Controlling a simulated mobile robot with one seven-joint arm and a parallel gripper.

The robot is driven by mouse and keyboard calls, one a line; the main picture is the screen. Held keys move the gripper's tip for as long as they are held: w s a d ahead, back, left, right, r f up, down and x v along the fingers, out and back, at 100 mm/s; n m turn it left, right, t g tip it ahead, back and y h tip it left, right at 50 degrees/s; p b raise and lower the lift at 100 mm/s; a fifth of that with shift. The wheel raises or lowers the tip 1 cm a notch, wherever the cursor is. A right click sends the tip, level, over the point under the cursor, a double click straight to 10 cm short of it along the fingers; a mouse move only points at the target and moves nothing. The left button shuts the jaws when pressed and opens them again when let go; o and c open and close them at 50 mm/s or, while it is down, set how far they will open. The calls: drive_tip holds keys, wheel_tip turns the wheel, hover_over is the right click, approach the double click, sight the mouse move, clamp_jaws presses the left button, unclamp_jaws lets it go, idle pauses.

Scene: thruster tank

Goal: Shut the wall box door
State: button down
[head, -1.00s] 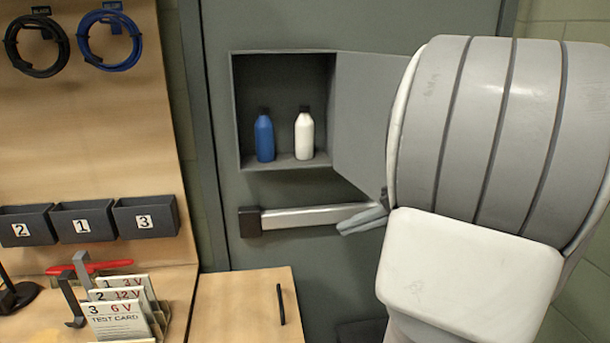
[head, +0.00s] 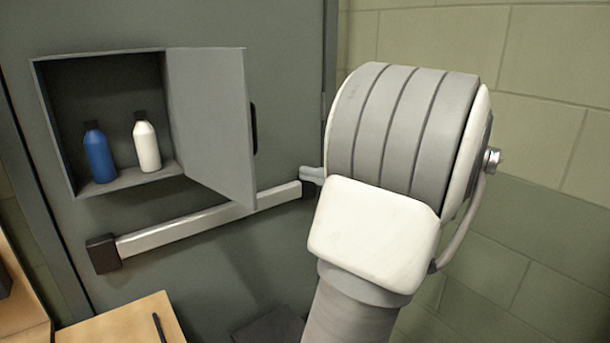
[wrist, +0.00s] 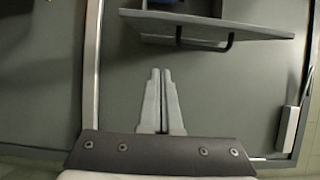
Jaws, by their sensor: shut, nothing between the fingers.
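The wall box (head: 68,190) is open on the grey panel at left in the head view. A blue bottle (head: 99,152) and a white bottle (head: 146,145) stand inside. Its grey door (head: 210,120) is hinged at the box's right side and swung well out, with a black handle (head: 254,128) near its free edge. In the wrist view the door (wrist: 215,24) crosses the top, its handle (wrist: 230,44) showing below. My gripper (head: 308,174) is to the right of the door, apart from it in the picture. Its fingers (wrist: 160,72) are shut together and empty.
A pale horizontal bar (head: 200,229) with dark ends crosses the panel below the box. A wooden surface (head: 115,325) is at lower left. A green block wall (head: 550,100) stands at right, behind my arm.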

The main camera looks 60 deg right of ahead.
drive_tip(key=w+a+p, duration=0.1)
drive_tip(key=w+a, duration=0.3)
drive_tip(key=w, duration=0.4)
drive_tip(key=shift+w, duration=0.25)
drive_tip(key=shift+w+a, duration=0.1)
drive_tip(key=shift+a, duration=0.15)
